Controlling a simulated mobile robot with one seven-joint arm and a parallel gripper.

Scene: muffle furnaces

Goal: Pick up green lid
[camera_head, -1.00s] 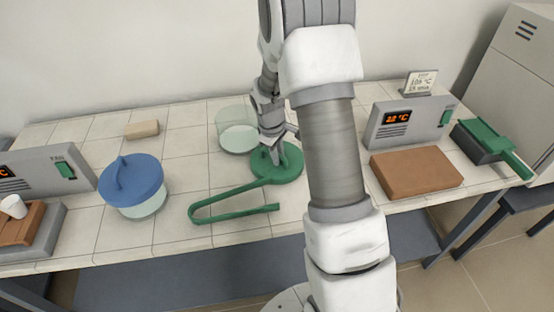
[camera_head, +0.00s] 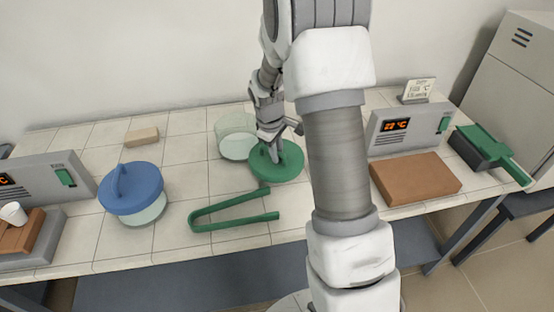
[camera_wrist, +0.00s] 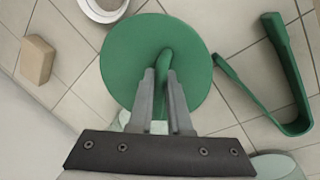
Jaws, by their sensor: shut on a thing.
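The green lid (camera_head: 288,171) is a round disc with an upright loop handle. It is at the middle of the tiled table in the head view, and it fills the upper middle of the wrist view (camera_wrist: 125,62). My gripper (camera_head: 272,150) is above it with both fingers closed on the handle, as the wrist view also shows (camera_wrist: 164,75). I cannot tell for sure how far the lid is above the tabletop. The arm hides part of the area to its right.
A clear glass jar (camera_head: 236,138) stands open just behind and left of the lid. Green tongs (camera_head: 225,222) lie in front. A jar with a blue lid (camera_head: 135,190) stands at left. A brown slab (camera_head: 415,180) and a furnace controller (camera_head: 384,137) are at right.

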